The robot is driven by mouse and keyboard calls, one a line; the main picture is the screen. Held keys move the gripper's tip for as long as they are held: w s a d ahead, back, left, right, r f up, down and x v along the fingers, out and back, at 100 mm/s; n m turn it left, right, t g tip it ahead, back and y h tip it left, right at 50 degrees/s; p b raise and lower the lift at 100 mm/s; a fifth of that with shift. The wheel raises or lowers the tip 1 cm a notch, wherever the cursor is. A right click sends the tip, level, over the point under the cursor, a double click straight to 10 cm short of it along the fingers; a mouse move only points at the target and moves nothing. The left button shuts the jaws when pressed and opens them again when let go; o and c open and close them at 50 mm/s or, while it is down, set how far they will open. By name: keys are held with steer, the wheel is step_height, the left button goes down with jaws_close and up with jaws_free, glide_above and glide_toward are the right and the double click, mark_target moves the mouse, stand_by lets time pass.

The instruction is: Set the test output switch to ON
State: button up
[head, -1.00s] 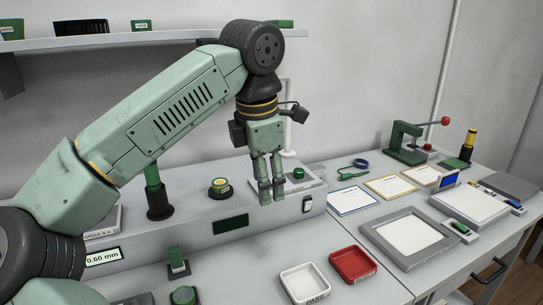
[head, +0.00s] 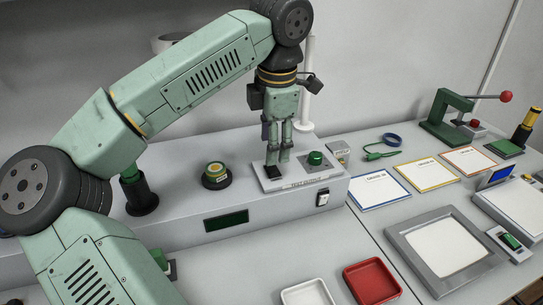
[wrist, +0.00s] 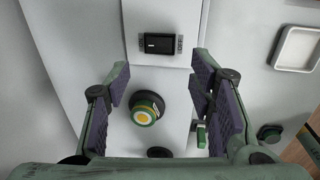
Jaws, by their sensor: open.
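The test output plate (head: 290,184) is a pale raised panel on top of the long grey box. A black rocker switch (wrist: 160,43) with a small label at each side lies near the top of the wrist view. Which way it is tilted I cannot tell. In the head view a dark patch at my fingertips appears to be this switch (head: 272,171). My gripper (head: 278,157) points down over the left part of the plate, open and empty. In the wrist view its fingers (wrist: 160,88) are spread wide, with the switch beyond their tips. Contact cannot be judged.
A green knob (head: 315,158) stands on the plate, right of my fingers. A yellow-and-green button (head: 215,175) is on the box to the left. Another rocker (head: 322,198) is on the box's front. A red tray (head: 371,281) lies in front.

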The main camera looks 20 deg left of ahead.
mark_target(271, 169)
steer(key=f, duration=0.4)
steer(key=w+f+p, duration=0.1)
steer(key=f, duration=0.1)
steer(key=shift+a, duration=0.2)
steer(key=shift+c, duration=0.3)
